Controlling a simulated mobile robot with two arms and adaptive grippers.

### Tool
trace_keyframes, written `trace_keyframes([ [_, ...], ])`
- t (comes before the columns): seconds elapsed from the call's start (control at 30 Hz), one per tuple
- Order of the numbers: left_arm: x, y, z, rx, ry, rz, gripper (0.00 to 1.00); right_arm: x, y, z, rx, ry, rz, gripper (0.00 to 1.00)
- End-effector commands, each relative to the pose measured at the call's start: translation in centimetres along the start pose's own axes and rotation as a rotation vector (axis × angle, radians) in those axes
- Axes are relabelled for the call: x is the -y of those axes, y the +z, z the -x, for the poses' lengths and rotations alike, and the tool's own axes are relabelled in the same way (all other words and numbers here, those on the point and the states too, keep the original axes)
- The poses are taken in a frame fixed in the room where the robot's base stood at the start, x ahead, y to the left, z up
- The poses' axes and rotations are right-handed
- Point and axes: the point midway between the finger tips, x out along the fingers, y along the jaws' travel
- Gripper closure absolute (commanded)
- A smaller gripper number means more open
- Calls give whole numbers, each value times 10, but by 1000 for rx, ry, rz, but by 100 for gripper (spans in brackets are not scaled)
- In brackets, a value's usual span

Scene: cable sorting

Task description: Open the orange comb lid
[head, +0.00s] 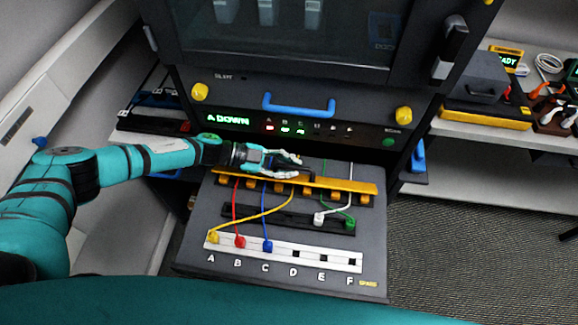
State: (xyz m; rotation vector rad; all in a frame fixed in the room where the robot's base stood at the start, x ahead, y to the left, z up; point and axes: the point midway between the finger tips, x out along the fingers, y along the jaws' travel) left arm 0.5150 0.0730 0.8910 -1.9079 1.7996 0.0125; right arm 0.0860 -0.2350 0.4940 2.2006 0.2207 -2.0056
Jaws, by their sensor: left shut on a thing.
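The orange comb lid (345,186) is a long orange bar across the back of the grey sloped panel (205,220). Several orange teeth or blocks show just below it. My left gripper (306,173) reaches in from the left and is shut at the middle of the lid's back edge, on what looks like a dark part of the lid. The fingers partly hide the exact contact. Red (235,203), blue (264,212) and yellow (255,217) cables run from under the lid to sockets B, C and A. My right gripper is not in view.
White (319,218) and green (350,223) plugs sit in a dark strip in front of the lid. Sockets D, E and F look empty. Behind stands a dark cabinet with a blue handle (299,106) and yellow knobs. A shelf with cables and boxes is at right.

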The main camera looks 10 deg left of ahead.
Motion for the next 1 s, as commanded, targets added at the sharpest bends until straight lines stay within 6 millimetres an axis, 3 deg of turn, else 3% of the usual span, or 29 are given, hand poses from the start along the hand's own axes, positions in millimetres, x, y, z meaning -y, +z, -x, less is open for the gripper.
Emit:
trace_keyframes([
  [0.3,1,0,0,0,-1,1,100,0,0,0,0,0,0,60],
  [0.33,1,0,0,0,-1,1,85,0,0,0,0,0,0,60],
  [0.4,1,0,0,0,-1,0,77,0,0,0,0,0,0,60],
  [0.67,0,0,1,0,0,0,77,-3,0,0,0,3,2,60],
  [0.83,1,1,17,3,-2,0,77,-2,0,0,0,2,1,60],
  [1.0,0,1,53,4,-2,0,77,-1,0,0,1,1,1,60],
])
